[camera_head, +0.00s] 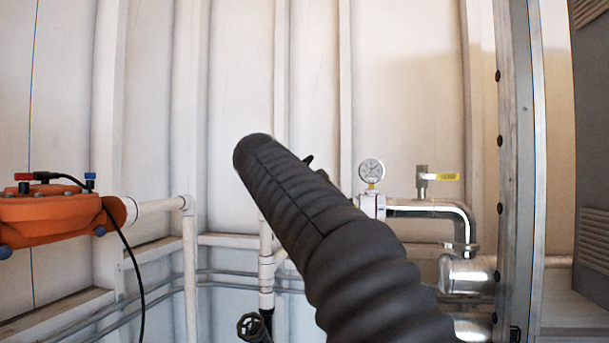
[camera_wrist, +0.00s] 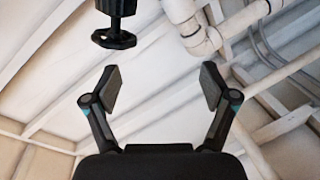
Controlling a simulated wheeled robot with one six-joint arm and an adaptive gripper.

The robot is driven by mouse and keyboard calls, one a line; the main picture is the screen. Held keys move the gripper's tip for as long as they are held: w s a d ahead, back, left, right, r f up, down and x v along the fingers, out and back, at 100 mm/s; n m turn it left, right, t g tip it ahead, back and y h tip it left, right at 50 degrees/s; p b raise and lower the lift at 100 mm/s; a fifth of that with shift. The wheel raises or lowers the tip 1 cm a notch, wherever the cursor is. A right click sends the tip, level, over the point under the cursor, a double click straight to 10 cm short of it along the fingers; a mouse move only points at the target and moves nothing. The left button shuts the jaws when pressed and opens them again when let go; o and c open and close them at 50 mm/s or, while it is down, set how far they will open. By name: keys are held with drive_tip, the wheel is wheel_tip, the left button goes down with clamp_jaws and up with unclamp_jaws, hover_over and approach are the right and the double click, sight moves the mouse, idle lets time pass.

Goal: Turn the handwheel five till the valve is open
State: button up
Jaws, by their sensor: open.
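A black handwheel (camera_head: 250,327) is low in the head view, just left of my arm, beside a white vertical pipe. I cannot read a number on it. In the wrist view a black handwheel (camera_wrist: 114,39) is at the top, left of centre, on a black valve stem. My gripper (camera_wrist: 158,86) is open and empty, with its two fingers wide apart. The handwheel is beyond the fingertips and apart from them. In the head view my dark ribbed arm crosses the middle, and my gripper is not in sight there.
White pipes (camera_wrist: 187,20) with elbows run right of the handwheel in the wrist view. The head view shows an orange unit (camera_head: 50,217) at left, a gauge (camera_head: 371,170), a yellow-handled valve (camera_head: 440,177) and a metal post (camera_head: 515,170) at right.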

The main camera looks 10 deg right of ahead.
drive_tip(key=w+d+r+n+t+h, duration=0.1)
drive_tip(key=w+d+n+h, duration=0.1)
drive_tip(key=n, duration=0.8)
drive_tip(key=w+d+r+n+t+h+p, duration=0.1)
drive_tip(key=w+n, duration=0.4)
drive_tip(key=n, duration=0.5)
drive_tip(key=w+d+r+n+t+h, duration=0.1)
drive_tip(key=w+d+n+h, duration=0.2)
drive_tip(key=n, duration=0.6)
drive_tip(key=shift+w+d+r+n+h+p, duration=0.3)
drive_tip(key=shift+w+d+n+h, duration=0.1)
drive_tip(key=shift+d+h, duration=0.1)
